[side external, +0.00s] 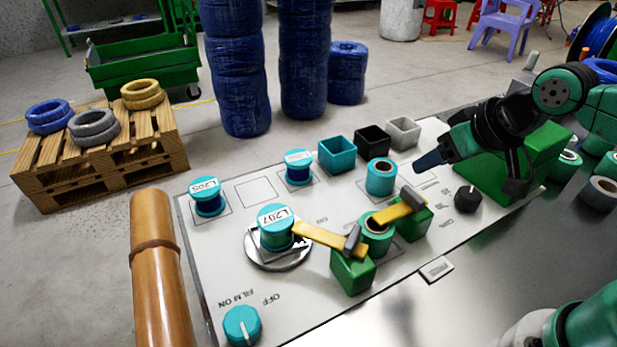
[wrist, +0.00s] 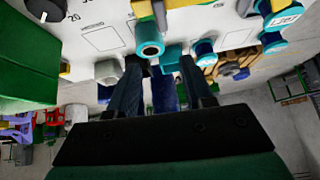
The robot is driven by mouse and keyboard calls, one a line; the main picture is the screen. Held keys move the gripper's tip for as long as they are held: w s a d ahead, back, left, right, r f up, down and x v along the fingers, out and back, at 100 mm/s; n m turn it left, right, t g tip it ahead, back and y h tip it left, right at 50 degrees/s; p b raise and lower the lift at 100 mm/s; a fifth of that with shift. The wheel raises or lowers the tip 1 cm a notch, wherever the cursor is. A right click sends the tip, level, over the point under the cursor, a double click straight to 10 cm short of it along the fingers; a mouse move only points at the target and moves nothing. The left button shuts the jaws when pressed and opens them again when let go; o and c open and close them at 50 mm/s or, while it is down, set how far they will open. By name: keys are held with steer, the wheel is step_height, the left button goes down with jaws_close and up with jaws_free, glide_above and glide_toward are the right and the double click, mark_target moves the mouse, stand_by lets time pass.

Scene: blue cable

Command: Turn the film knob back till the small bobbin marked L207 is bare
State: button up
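The bobbin marked L207 (side external: 277,238) stands upright on a round silver plate (side external: 262,262) on the light panel in the side view. Its side shows teal and dark blue; whether film covers it is unclear. A yellow bar (side external: 322,238) reaches from beside it to a green block. The teal film knob (side external: 242,326) sits at the panel's near left corner, by the FILM ON and OFF lettering. Its exact setting is hard to read. My gripper (side external: 472,175) is open and empty above the panel's right part, far from the film knob. Its spread fingers show in the wrist view (wrist: 163,68).
A bobbin marked L205 (side external: 207,196) and another labelled bobbin (side external: 299,167) stand behind. Teal (side external: 337,154), black (side external: 373,140) and grey (side external: 403,133) boxes line the back. A black dial (side external: 467,199) sits near my gripper. A bamboo post (side external: 157,265) stands left of the panel.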

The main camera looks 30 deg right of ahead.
steer(key=o, duration=0.5)
steer(key=w+a+g, duration=0.1)
steer(key=a, duration=0.1)
steer(key=w+a+m+y, duration=0.1)
steer(key=a, duration=0.2)
steer(key=w+a+m+g+y, duration=0.1)
steer(key=a, duration=0.1)
steer(key=shift+a+r+g, duration=0.3)
steer(key=shift+a+r, duration=0.05)
steer(key=shift+a, duration=0.05)
steer(key=shift+o, duration=0.2)
steer(key=m+g, duration=0.5)
steer(key=g, duration=0.3)
glide_above(241, 319)
steer(key=w+d, duration=0.2)
steer(key=shift+y, duration=0.3)
step_height(241, 319, down, 7)
steer(key=shift+a+f, duration=0.1)
steer(key=shift+f, duration=0.05)
steer(key=shift+x, duration=2.95)
steer(key=shift+a, duration=0.1)
